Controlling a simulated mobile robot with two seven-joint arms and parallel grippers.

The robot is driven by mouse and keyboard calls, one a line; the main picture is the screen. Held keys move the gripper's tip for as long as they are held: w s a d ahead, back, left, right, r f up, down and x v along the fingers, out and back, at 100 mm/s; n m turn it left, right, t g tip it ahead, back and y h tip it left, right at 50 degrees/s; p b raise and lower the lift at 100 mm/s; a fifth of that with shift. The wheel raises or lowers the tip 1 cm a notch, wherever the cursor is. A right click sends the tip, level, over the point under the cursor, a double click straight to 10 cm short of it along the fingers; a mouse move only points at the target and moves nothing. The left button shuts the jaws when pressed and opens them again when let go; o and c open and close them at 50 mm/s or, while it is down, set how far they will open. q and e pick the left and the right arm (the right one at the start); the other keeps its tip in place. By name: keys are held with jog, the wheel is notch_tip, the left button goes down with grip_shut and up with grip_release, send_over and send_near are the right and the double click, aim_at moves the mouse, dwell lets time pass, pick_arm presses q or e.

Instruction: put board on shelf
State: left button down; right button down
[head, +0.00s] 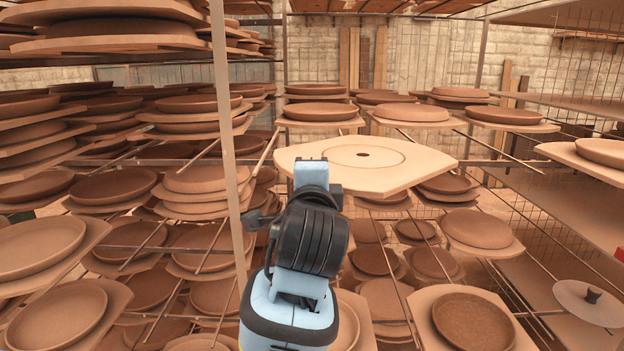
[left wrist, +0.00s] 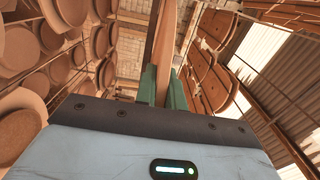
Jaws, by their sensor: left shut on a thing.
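A pale tan board (head: 420,172) with cut corners, a ring mark and a small dark hole is held out level in the middle of the head view. It has no dish on it. My left gripper (left wrist: 163,90) is shut on the board's near edge. In the left wrist view the board (left wrist: 166,45) shows edge-on between the green fingers. In the head view my own wrist hides the fingertips. The shelf is a metal rack with thin rods (head: 500,162) and an upright post (head: 228,130). The board is in front of and above lower rack levels. My right gripper is not in view.
Boards with round clay dishes (head: 320,112) fill the rack behind the held board. Stacked dishes (head: 190,110) crowd the left, close to the post. Another board with a dish (head: 600,152) is at right. Some bare rods lie right of the held board. A pale disc with a knob (head: 590,300) is at lower right.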

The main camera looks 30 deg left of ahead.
pick_arm(q)
jog(key=shift+s, duration=0.1)
dwell(0.3)
jog(key=c, duration=1.5)
grip_release()
jog(key=shift+f, duration=0.15)
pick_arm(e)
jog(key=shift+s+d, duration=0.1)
